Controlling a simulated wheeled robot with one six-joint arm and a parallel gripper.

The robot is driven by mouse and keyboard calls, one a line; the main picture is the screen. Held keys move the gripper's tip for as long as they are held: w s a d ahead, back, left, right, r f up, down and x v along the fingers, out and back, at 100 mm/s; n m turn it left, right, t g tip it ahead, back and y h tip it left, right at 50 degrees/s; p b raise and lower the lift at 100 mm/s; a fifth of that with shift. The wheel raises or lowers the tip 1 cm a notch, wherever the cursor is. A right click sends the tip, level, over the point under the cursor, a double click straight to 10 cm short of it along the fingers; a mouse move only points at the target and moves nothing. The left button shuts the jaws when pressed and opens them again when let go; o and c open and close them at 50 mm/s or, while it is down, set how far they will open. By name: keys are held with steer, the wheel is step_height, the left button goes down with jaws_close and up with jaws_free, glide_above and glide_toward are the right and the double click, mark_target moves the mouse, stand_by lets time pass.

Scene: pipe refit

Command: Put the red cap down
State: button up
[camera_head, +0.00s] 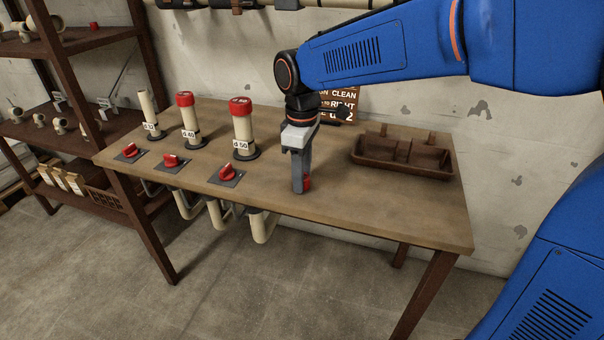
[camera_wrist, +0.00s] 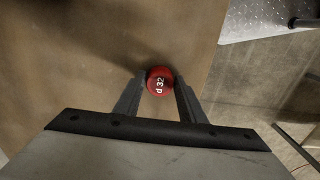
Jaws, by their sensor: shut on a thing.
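My gripper (camera_head: 299,186) points straight down over the wooden table (camera_head: 390,213), near its front edge. It is shut on a red cap (camera_head: 307,182), which shows partly behind the fingers at table level. In the wrist view the red cap (camera_wrist: 160,81) is marked "d 32" and sits between the two fingertips (camera_wrist: 160,92). The cap appears at or very close to the tabletop; I cannot tell whether it touches.
Three pipe stubs stand at the left: an uncapped one (camera_head: 148,113), then red-capped "d 40" (camera_head: 188,120) and "d 50" (camera_head: 243,130). Red valve handles (camera_head: 228,172) sit before them. A brown divided tray (camera_head: 405,155) lies at the right. The table's right front is clear.

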steer(key=o, duration=1.2)
step_height(320, 180, up, 12)
